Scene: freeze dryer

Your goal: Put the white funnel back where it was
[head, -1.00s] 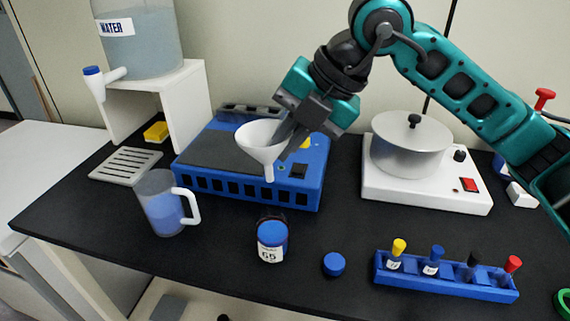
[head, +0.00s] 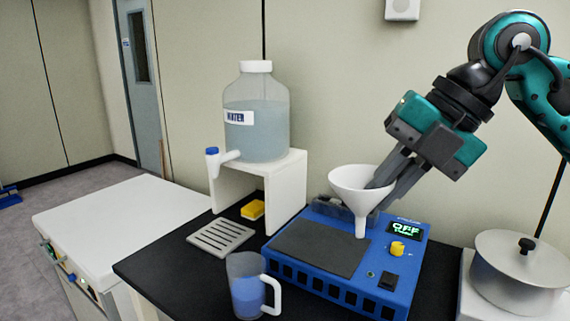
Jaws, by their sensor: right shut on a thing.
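The white funnel (head: 360,191) is held upright, spout down, over the blue device with a dark top plate (head: 322,246). My right gripper (head: 378,184) is shut on the funnel's rim at its right side. The spout hangs in front of the device's back right part; I cannot tell how far above the surface it is. My left gripper is not in view.
A water jug (head: 256,118) with a spigot stands on a white stand (head: 288,185). A yellow sponge (head: 253,209), a slotted grey tray (head: 221,236) and a handled pitcher of blue liquid (head: 246,287) are nearby. A silver pot (head: 517,270) stands at right.

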